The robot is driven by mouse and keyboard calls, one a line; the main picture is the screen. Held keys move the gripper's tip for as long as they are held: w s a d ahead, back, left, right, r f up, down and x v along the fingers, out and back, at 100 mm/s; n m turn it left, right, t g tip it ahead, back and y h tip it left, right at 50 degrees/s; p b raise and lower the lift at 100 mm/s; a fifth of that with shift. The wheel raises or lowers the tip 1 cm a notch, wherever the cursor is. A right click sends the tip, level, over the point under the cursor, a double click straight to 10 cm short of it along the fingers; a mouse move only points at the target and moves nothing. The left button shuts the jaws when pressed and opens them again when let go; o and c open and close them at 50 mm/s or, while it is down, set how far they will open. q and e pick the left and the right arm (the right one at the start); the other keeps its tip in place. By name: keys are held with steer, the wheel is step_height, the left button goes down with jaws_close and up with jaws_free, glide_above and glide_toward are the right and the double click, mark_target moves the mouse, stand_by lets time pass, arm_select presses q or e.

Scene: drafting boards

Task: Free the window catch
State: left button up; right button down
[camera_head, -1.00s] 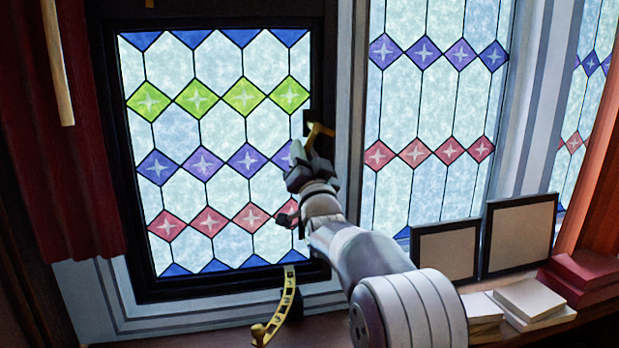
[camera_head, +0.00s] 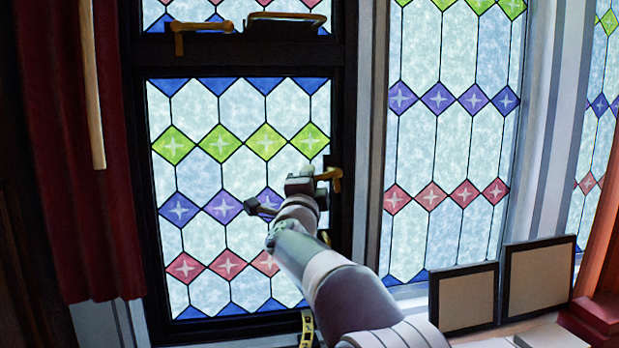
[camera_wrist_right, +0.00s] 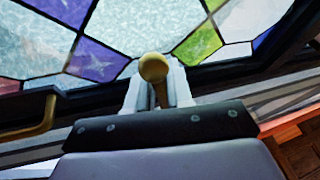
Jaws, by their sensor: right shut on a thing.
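The brass window catch (camera_head: 335,175) sits on the right side of the dark frame of the lower stained-glass window (camera_head: 245,165). My right gripper (camera_head: 308,184) is at the catch, just left of its brass lever in the head view. In the right wrist view a round brass knob (camera_wrist_right: 154,67) stands between the two pale fingers of my right gripper (camera_wrist_right: 157,90), which is shut on it. The fingers and wrist partly hide the catch's contact area. My left gripper is in neither view.
A second brass catch (camera_head: 195,30) and a brass bar handle (camera_head: 287,18) sit above. A brass stay with holes (camera_head: 307,328) is below, partly behind my arm. A brass bar (camera_wrist_right: 42,118) shows beside the gripper in the wrist view. Framed boards (camera_head: 463,298) stand right.

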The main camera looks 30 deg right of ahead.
steer(key=shift+r+m+g+p, duration=0.25)
steer(key=shift+m+p, duration=0.15)
steer(key=shift+m, duration=0.2)
steer(key=shift+r+m+g+p, duration=0.25)
steer(key=shift+m+p, duration=0.1)
steer(key=shift+m, duration=0.25)
steer(key=shift+f, duration=0.1)
steer(key=c, duration=1.4)
jaws_free()
steer(key=shift+s+d, duration=0.1)
steer(key=shift+s, duration=0.1)
